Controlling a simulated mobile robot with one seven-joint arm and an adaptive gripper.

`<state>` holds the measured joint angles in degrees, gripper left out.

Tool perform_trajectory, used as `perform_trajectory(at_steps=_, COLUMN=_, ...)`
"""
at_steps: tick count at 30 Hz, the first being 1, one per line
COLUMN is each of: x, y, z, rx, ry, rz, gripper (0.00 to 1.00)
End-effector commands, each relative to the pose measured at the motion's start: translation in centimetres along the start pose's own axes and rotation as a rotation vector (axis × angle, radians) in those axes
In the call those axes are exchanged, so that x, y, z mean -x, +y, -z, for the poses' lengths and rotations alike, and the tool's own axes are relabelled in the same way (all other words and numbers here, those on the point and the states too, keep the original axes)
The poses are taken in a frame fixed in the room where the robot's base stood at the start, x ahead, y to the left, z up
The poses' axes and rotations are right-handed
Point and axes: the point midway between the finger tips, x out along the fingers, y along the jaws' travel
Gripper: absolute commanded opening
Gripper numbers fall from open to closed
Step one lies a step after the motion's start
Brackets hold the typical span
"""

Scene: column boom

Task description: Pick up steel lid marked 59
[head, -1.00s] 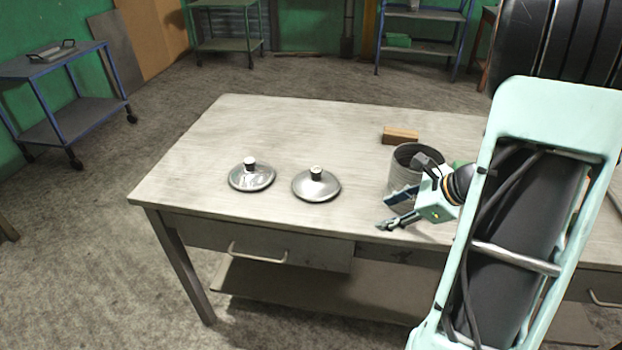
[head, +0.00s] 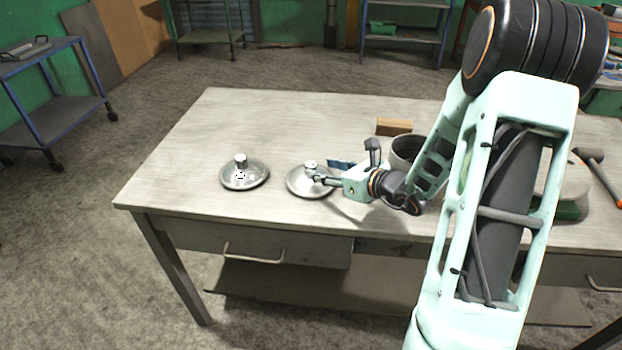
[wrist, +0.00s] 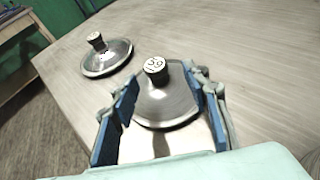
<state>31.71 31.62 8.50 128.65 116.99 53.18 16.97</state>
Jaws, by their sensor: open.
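The steel lid marked 59 (wrist: 165,103) lies on the table, its dark knob with a white marked top (wrist: 155,65) standing upright. In the head view this is the right-hand lid (head: 303,184), partly covered by my gripper (head: 322,172). My gripper also shows in the wrist view (wrist: 165,85); it is open, with its blue-padded fingers on either side of the near part of the lid and the knob just ahead between the tips. Whether the fingers touch the lid I cannot tell. A second steel lid (head: 244,176) lies to the left, also in the wrist view (wrist: 106,60).
A grey ribbed pot (head: 404,152) and a brown block (head: 394,127) stand behind my gripper on the table (head: 270,115). A hammer (head: 598,178) lies at the far right. The table's left and back areas are clear.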

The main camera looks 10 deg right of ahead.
Motion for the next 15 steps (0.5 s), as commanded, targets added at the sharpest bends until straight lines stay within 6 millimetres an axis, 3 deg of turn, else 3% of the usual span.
perform_trajectory(at_steps=15, x=-5.5, y=0.6, z=-0.1, rx=0.001, ry=0.0, rz=0.001, gripper=0.43)
